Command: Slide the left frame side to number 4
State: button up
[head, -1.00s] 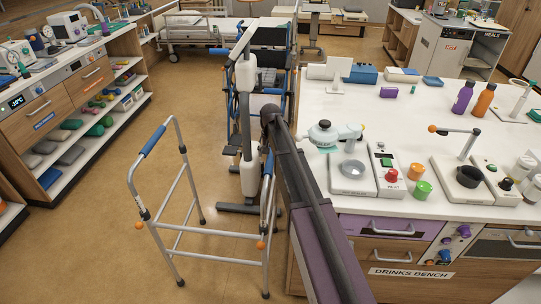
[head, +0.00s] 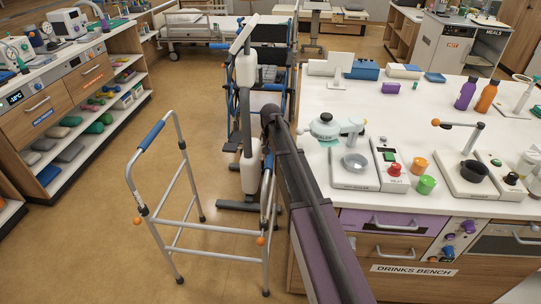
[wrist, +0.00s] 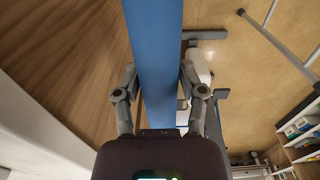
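A grey walking frame stands on the floor left of the counter in the head view. Its left side (head: 188,182) has a blue grip (head: 152,136) on top. Its right-hand side in the picture (head: 267,205) has another blue grip (head: 268,162), partly hidden by my arm. Orange knobs sit low on the frame, one on the left (head: 137,221) and one on the right (head: 261,241). In the wrist view my gripper (wrist: 158,72) has a finger against each edge of the blue grip (wrist: 157,40). It looks shut on that right-hand grip. No number marks are legible.
A white counter (head: 320,180) with several devices and bottles stands close right of the frame. Behind the frame are a white-and-grey upright stand (head: 246,72) and a blue wheelchair (head: 273,70). Bare floor (head: 105,225) lies to the left, before a shelf unit (head: 75,150).

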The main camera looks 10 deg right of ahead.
jog(key=c, duration=0.3)
jog(key=shift+c, duration=0.2)
jog(key=shift+r, duration=0.1)
jog(key=shift+r+p, duration=2.5)
jog(key=shift+p, duration=0.1)
jog(key=o, duration=1.3)
notch_tip(320, 180, up, 7)
jog(key=p, duration=0.7)
